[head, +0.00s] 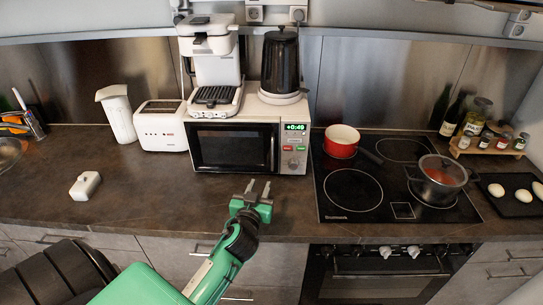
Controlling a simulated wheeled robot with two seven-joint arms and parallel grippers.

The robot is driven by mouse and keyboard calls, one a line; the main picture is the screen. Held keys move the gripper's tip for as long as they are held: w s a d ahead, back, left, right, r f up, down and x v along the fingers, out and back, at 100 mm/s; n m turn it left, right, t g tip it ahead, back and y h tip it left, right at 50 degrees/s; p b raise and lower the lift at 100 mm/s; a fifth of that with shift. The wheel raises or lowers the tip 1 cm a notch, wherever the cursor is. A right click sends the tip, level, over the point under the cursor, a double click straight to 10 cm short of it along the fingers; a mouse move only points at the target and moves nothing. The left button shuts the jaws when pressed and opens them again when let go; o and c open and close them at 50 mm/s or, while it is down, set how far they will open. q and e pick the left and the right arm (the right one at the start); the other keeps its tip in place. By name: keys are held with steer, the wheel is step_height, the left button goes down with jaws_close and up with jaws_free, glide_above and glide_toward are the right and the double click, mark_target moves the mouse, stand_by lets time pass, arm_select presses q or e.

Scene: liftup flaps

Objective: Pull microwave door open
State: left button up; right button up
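The white microwave (235,143) stands on the dark counter with its dark-windowed door shut. Its vertical handle (272,148) is at the right side of the door, beside the lit control panel (294,146). My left gripper (258,187) is in front of the microwave, below the handle and apart from it. Its two fingers point toward the microwave with a gap between them, and nothing is held. My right gripper is not in view.
A coffee machine (211,62) and a black kettle (281,62) stand on top of the microwave. A toaster (161,126) is at its left. The hob (352,190) with a red pot (342,140) is at its right. The counter in front is mostly clear.

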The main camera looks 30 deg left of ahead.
mark_target(272, 153)
arm_select(q)
steer(key=shift+t, duration=0.3)
steer(key=p+x, duration=0.1)
steer(key=x, duration=0.3)
steer(key=p+x, duration=0.1)
steer(key=x, duration=0.4)
steer(key=p+x, duration=0.1)
steer(key=x, duration=0.3)
steer(key=shift+w+d+r+p, duration=0.1)
steer(key=shift+w+r+p, duration=0.1)
steer(key=shift+r+p, duration=0.15)
steer(key=shift+w, duration=0.45)
steer(key=shift+a+f, duration=0.1)
steer(key=shift+a, duration=0.1)
jaws_close()
